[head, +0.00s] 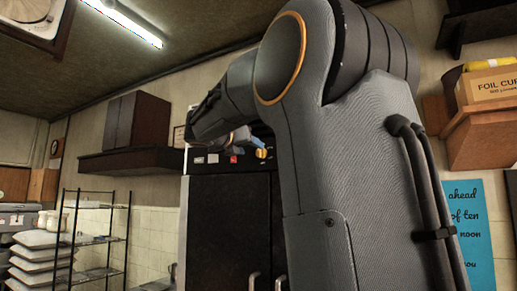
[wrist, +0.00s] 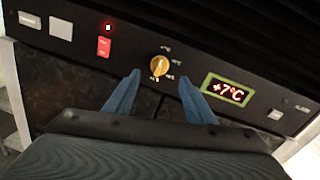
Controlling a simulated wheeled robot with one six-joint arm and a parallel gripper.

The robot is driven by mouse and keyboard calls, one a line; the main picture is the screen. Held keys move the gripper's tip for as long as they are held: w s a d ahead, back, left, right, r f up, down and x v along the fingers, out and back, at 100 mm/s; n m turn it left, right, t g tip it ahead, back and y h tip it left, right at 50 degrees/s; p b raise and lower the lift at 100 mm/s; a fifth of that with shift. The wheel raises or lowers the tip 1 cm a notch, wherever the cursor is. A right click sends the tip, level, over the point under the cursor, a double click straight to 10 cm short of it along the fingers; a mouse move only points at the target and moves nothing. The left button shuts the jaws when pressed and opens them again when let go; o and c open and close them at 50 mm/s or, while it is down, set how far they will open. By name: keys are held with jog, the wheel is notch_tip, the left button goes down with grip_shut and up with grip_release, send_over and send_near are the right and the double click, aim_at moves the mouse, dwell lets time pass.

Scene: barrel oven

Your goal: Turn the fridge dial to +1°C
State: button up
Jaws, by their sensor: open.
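The fridge dial (wrist: 159,66) is a yellow knob on the black control panel, with small white marks around it that are too small to read surely. It also shows in the head view (head: 261,153). The green-framed display (wrist: 228,91) to its right reads +7°C in red. My gripper (wrist: 161,82) is open, its two blue fingers apart below the dial in the wrist view, with nothing between them. I cannot tell how far the fingertips are from the panel. In the head view my arm hides much of the gripper.
A red switch (wrist: 104,46) with a lit indicator above it and a pale square plate (wrist: 61,28) sit left of the dial. The black fridge (head: 230,220) stands below the panel. A wire rack (head: 98,235) stands at the left, and a wall shelf (head: 130,160) hangs above it.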

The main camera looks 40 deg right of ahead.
aim_at(259, 153)
jog(key=p+x, duration=0.3)
jog(key=x, duration=0.4)
jog(key=shift+w+d+f, duration=0.1)
jog(key=shift+d, duration=0.05)
jog(key=c, duration=1)
jog(key=shift+c, duration=0.2)
jog(key=shift+f, duration=0.1)
